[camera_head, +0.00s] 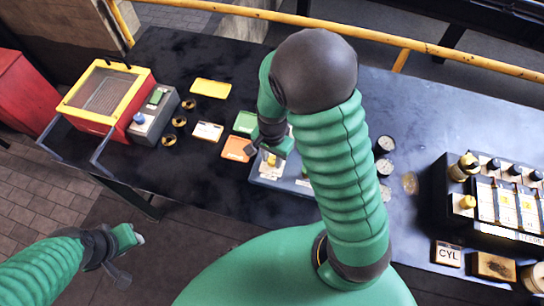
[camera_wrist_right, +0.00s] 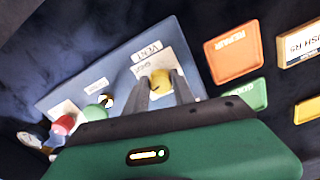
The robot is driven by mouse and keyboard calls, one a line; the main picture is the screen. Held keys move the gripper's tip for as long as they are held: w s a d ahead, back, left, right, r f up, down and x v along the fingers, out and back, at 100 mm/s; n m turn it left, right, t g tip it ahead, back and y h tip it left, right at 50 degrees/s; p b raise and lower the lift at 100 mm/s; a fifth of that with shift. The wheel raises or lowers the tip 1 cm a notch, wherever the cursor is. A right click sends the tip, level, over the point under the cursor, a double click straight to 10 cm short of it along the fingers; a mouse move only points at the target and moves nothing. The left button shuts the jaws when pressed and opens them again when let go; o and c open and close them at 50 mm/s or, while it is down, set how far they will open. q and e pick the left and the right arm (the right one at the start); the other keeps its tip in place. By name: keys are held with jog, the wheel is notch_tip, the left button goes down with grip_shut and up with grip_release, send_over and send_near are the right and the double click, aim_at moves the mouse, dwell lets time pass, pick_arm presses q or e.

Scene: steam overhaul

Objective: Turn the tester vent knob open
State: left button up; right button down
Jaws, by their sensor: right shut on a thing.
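The tester is a blue-grey panel (camera_wrist_right: 75,95) on the dark bench, and it also shows in the head view (camera_head: 268,180), partly hidden by my right arm. Its yellow vent knob (camera_wrist_right: 160,80) sits on a white plate beside a label reading VENT. My right gripper (camera_wrist_right: 163,92) is shut on the knob, with one finger on each side of it. In the head view my right gripper (camera_head: 270,152) is over the tester's upper left part. My left gripper (camera_head: 125,250) hangs at the lower left, off the bench and apart from everything; its finger gap is unclear.
A green knob (camera_wrist_right: 96,113) and a red knob (camera_wrist_right: 64,124) are on the tester. An orange REPAIR card (camera_wrist_right: 232,58) and a green card (camera_wrist_right: 240,95) lie beside it. A red box with a yellow frame (camera_head: 88,107) stands left; a dark valve rack (camera_head: 452,215) stands right.

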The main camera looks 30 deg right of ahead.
jog(key=n, duration=0.4)
jog(key=shift+w+d+r+p, duration=0.1)
jog(key=shift+r+p, duration=0.05)
jog(key=shift+p, duration=0.2)
jog(key=n, duration=0.4)
jog(key=shift+p, duration=0.35)
jog(key=n+p, duration=0.1)
jog(key=n, duration=0.2)
jog(key=shift+d+r+n, duration=0.1)
jog(key=shift+n, duration=0.2)
jog(key=shift+w+n+p, duration=0.1)
jog(key=shift+n+p, duration=0.45)
jog(key=shift+n, duration=1.35)
jog(key=c, duration=1.4)
grip_release()
jog(key=o, duration=0.3)
jog(key=shift+f, duration=0.2)
jog(key=shift+o, duration=0.2)
